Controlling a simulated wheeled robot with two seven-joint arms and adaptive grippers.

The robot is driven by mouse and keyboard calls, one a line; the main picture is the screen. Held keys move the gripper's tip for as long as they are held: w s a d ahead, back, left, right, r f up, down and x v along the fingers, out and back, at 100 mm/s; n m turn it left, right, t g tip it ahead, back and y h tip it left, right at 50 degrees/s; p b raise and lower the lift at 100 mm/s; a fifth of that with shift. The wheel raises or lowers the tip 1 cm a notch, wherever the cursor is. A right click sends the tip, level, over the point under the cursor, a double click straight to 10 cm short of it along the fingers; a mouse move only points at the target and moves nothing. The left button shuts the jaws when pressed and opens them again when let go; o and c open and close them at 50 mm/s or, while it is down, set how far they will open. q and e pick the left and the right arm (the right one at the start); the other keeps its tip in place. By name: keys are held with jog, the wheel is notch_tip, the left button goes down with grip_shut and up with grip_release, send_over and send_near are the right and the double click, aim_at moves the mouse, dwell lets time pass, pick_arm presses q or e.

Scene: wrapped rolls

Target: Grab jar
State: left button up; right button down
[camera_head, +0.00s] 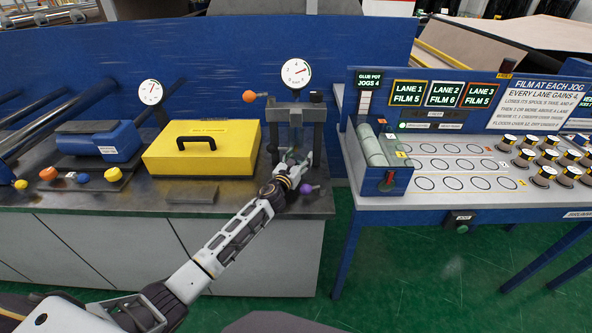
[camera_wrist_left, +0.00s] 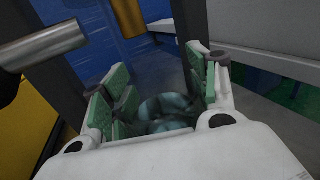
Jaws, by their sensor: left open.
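A shiny teal rounded thing, which looks like the glass jar (camera_wrist_left: 165,106), shows between my fingers in the left wrist view. My left gripper (camera_head: 296,160) is open, at the dark upright stand on the bench in the head view. It also shows in the left wrist view (camera_wrist_left: 158,82), with green-padded fingers on both sides of the jar. I cannot tell whether the pads touch it. In the head view I cannot make out the jar at the gripper. My right gripper is not in view.
A yellow case (camera_head: 202,155) with a black handle stands left of the stand (camera_head: 298,118), which has a round gauge (camera_head: 296,73) above it. A purple knob (camera_head: 306,188) is close to my gripper. A blue-framed table (camera_head: 455,197) with several spools stands to the right.

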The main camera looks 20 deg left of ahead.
pick_arm(q)
jog(key=shift+c, duration=0.3)
jog(key=c, duration=0.8)
jog(key=shift+c, duration=0.3)
